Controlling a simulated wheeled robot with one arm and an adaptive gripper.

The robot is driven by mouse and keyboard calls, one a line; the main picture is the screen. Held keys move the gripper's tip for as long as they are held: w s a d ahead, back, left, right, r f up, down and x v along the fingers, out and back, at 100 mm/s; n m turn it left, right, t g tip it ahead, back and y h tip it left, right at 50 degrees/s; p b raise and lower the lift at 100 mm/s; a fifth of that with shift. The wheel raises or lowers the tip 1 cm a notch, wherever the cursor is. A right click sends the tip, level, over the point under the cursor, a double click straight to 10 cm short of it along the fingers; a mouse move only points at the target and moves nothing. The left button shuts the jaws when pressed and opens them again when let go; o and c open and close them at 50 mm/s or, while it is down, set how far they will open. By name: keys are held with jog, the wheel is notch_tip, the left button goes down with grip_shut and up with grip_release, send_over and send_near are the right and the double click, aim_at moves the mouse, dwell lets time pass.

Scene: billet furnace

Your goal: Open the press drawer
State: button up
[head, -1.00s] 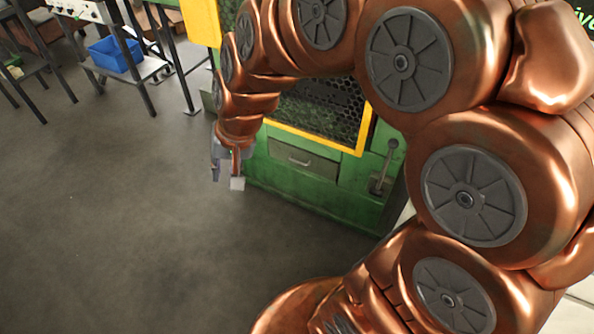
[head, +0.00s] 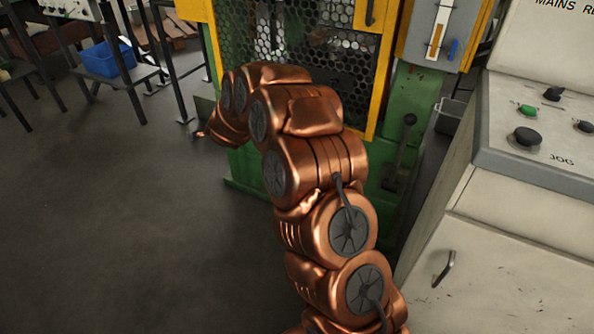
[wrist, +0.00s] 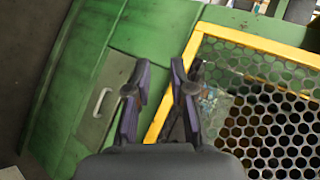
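The press drawer (wrist: 112,72) is a dark green panel in the press's green front (wrist: 155,30), on the left of the wrist view. It looks shut. Its pale bar handle (wrist: 98,103) lies left of my gripper (wrist: 160,72). My gripper's two dark fingers are apart with nothing between them, in front of the panel's right side and the yellow guard frame, clear of the handle. In the head view my copper arm hides the drawer, and my gripper does not show.
A lever (head: 402,145) stands on the press's front, right of the arm. A pale control console (head: 520,190) stands at the right. A blue bin (head: 107,59) sits on a rack at the back left. The floor (head: 120,230) at left is clear.

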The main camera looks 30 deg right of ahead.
jog(key=s+d+f+m+g+h+b, duration=0.15)
jog(key=d+f+m+h+b, duration=0.4)
jog(key=d+f, duration=0.55)
jog(key=s+d+f+m+g+h+b, duration=0.15)
jog(key=d+f+m+h+b, duration=0.45)
jog(key=d+f, duration=0.6)
jog(key=shift+n+y, duration=0.45)
jog(key=shift+n, duration=0.2)
jog(key=shift+w+d+f+b, duration=0.8)
jog(key=shift+w+d, duration=0.15)
jog(key=shift+d, duration=0.2)
jog(key=shift+w+d+f+b, duration=0.8)
jog(key=shift+w+d, duration=0.15)
jog(key=shift+d, duration=0.15)
jog(key=shift+c, duration=0.3)
grip_shut()
